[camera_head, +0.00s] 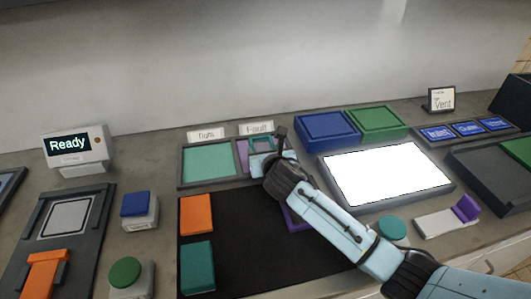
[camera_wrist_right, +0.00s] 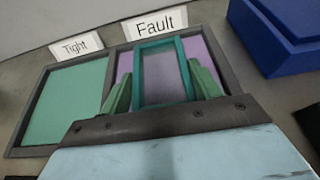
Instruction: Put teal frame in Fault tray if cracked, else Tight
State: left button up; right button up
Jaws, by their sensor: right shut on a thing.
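The teal frame (camera_wrist_right: 137,78), an open rectangle, is between the fingers of my right gripper (camera_wrist_right: 163,86), which is shut on it. In the head view the frame (camera_head: 262,138) is at the back of the Fault tray, with my right gripper (camera_head: 270,153) over it. The purple-floored Fault tray (camera_wrist_right: 212,47) lies behind and below the frame; whether the frame touches its floor I cannot tell. The green-floored Tight tray (camera_wrist_right: 65,105) adjoins it on the left and is empty. No crack shows on the visible bars. My left gripper is not in view.
A dark mat (camera_head: 240,255) in front holds an orange block (camera_head: 196,214), a teal block (camera_head: 197,267) and a partly hidden purple piece. A blue box (camera_head: 327,130) and a lit white panel (camera_head: 385,175) stand to the right. A "Ready" display (camera_head: 75,146) stands left.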

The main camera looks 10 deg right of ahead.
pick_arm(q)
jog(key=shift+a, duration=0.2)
pick_arm(e)
jog(key=o, duration=1)
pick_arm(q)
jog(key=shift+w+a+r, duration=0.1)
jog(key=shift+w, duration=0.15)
pick_arm(e)
jog(key=shift+o, duration=0.4)
jog(key=shift+s+r, duration=0.2)
jog(key=shift+s, duration=0.05)
jog(key=p+v, duration=0.3)
jog(key=v, duration=0.7)
jog(key=shift+s+r, duration=0.3)
jog(key=shift+s, duration=0.25)
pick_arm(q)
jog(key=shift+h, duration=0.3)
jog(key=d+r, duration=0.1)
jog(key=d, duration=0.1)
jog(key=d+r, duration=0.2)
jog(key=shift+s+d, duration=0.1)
pick_arm(e)
jog(key=shift+s, duration=0.15)
